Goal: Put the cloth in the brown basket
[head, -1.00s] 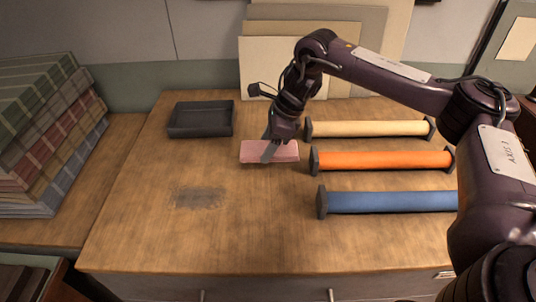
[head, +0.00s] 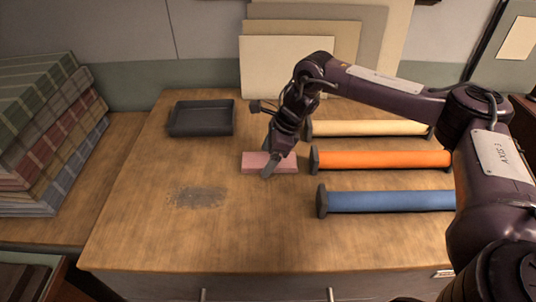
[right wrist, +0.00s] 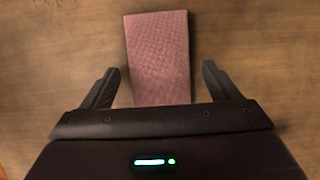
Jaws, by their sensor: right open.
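A pink folded cloth (head: 252,163), a flat woven-looking block, lies on the wooden tabletop between the dark tray and the rolls. My right gripper (head: 268,168) is over it, pointing down. In the right wrist view the gripper (right wrist: 162,69) is open, with one finger on each side of the cloth (right wrist: 157,45) and a gap at each side. The cloth's near end is hidden by the gripper body. I see no brown basket in these views. My left gripper is not in view.
A dark grey tray (head: 202,130) sits at the back left of the tabletop (head: 240,235). Cream (head: 370,128), orange (head: 385,160) and blue (head: 390,201) rolls lie at the right. Folded plaid fabrics (head: 45,135) are stacked at far left. The front left tabletop is clear, with a grey worn patch (head: 197,197).

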